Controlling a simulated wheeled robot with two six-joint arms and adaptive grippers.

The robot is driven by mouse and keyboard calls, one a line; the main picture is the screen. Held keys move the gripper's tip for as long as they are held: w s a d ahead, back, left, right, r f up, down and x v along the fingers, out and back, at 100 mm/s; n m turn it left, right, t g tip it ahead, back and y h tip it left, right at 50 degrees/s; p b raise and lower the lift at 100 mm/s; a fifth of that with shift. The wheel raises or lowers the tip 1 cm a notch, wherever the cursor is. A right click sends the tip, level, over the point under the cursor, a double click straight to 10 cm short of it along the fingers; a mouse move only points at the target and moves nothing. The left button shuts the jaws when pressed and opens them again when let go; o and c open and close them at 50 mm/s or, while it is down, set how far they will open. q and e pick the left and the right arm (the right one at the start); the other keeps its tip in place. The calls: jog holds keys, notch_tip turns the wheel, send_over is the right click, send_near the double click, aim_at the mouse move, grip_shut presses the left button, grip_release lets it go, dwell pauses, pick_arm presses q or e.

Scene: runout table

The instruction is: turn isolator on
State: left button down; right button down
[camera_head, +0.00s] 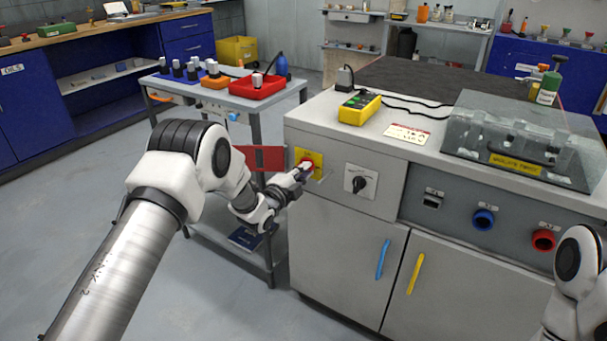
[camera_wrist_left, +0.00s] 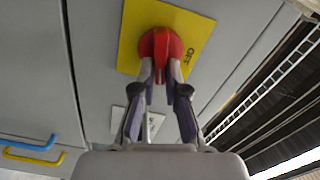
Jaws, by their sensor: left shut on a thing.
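The isolator is a red rotary handle (camera_wrist_left: 160,46) on a yellow plate (camera_wrist_left: 193,28) on the grey cabinet's front. The plate also shows in the head view (camera_head: 317,158), at the cabinet's upper left. Printed letters that look like OFF sit on the plate beside the handle in the wrist view. My left gripper (camera_wrist_left: 161,76) is shut on the handle's raised grip, one finger on each side. In the head view my left gripper (camera_head: 303,172) reaches the plate from the left and covers part of the handle. My right gripper is out of view; only part of that arm shows.
A black rotary switch (camera_head: 358,181) sits right of the isolator. Blue (camera_head: 484,219) and red (camera_head: 543,240) sockets are further right. A yellow box (camera_head: 359,109) and a clear cover (camera_head: 520,140) stand on top. A tool cart (camera_head: 232,103) stands close on the left.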

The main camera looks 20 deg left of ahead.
pick_arm(q)
jog(key=shift+f+m+b, duration=0.2)
jog(key=shift+m+b, duration=0.15)
jog(key=shift+m, duration=0.95)
jog(key=c, duration=1.2)
grip_release()
jog(key=v, duration=1.2)
